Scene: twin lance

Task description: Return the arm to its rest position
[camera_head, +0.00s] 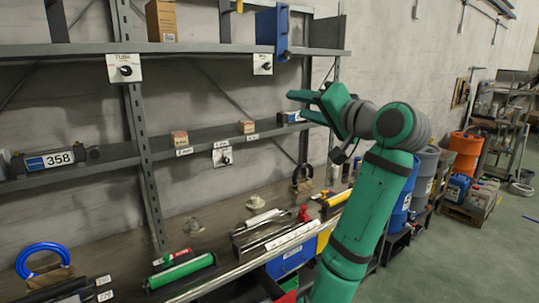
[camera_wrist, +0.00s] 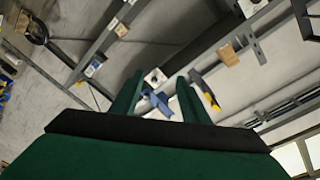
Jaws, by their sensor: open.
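My green arm rises at the right of the head view and bends over to the left. My gripper (camera_head: 311,105) is raised in front of the shelving, just right of the middle shelf's end. Its two green fingers are apart, with nothing seen between them. In the wrist view my gripper (camera_wrist: 168,92) also shows its fingers spread and empty, with the shelf parts behind them in a tilted picture.
A grey shelf rack (camera_head: 75,48) fills the left and centre, with small boxes and labels. The workbench (camera_head: 110,262) below holds a green cylinder (camera_head: 182,270) and several tools. Blue drums (camera_head: 402,205) stand behind my arm. Open floor (camera_head: 480,255) lies at right.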

